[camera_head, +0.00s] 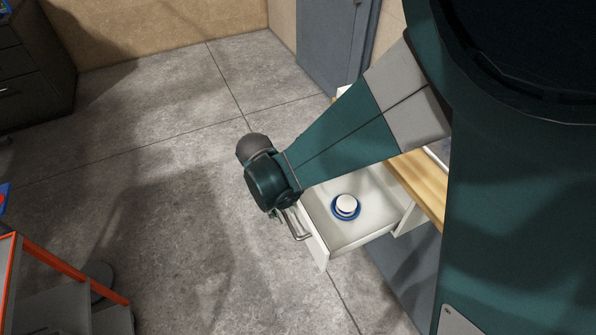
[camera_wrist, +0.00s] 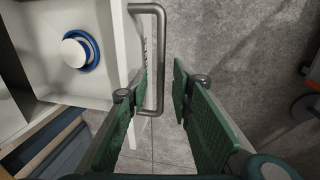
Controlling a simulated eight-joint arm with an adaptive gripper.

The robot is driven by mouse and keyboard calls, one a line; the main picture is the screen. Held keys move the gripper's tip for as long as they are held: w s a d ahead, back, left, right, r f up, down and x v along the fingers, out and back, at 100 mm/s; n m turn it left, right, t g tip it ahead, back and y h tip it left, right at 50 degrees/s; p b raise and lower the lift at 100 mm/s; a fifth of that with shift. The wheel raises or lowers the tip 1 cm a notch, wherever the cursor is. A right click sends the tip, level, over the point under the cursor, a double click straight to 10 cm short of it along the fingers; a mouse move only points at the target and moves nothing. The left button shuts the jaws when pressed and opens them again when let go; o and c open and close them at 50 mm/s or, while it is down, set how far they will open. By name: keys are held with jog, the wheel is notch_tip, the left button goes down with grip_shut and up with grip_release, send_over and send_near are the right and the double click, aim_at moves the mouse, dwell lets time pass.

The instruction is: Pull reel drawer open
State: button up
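The reel drawer (camera_head: 318,248) is a white drawer pulled well out from under the wooden top. A white and blue reel (camera_head: 346,206) lies inside it, also visible in the wrist view (camera_wrist: 78,50). The drawer's grey bar handle (camera_wrist: 160,50) sticks out from its front; part of it shows in the head view (camera_head: 303,236). In the wrist view my gripper (camera_wrist: 162,78) is open, with its green pads on either side of the handle bar. A gap shows between the bar and the right pad; contact on the left is unclear. In the head view my wrist mostly hides the fingers.
The wooden worktop (camera_head: 418,184) is at the right, partly behind my arm. Bare concrete floor (camera_head: 190,200) lies in front of the drawer. An orange-edged shelf unit (camera_head: 62,262) stands at the lower left, a dark drawer cabinet (camera_head: 35,75) at the upper left.

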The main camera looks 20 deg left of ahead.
notch_tip(320, 180, up, 10)
jog(key=s+a, duration=0.1)
jog(key=shift+s+a+f, duration=0.15)
jog(key=shift+f, duration=0.1)
dwell(0.6)
jog(key=w+d+r+m+t+y, duration=0.15)
jog(key=d+r, duration=0.25)
jog(key=d, duration=0.4)
jog(key=w+d+r+m, duration=0.1)
jog(key=w+d+r, duration=0.1)
jog(key=d+r, duration=0.35)
jog(key=w+d+r+m+y, duration=0.1)
jog(key=w+d+r+m, duration=0.1)
jog(key=d, duration=0.8)
jog(key=s+d+r+m+t, duration=0.2)
jog(key=s+d, duration=0.1)
jog(key=d, duration=0.8)
jog(key=s+d+r+m+t, duration=0.2)
jog(key=s+d, duration=0.1)
jog(key=d, duration=0.8)
jog(key=shift+s+d+r+h, duration=0.25)
jog(key=shift+r+h, duration=0.15)
jog(key=shift+h, duration=0.05)
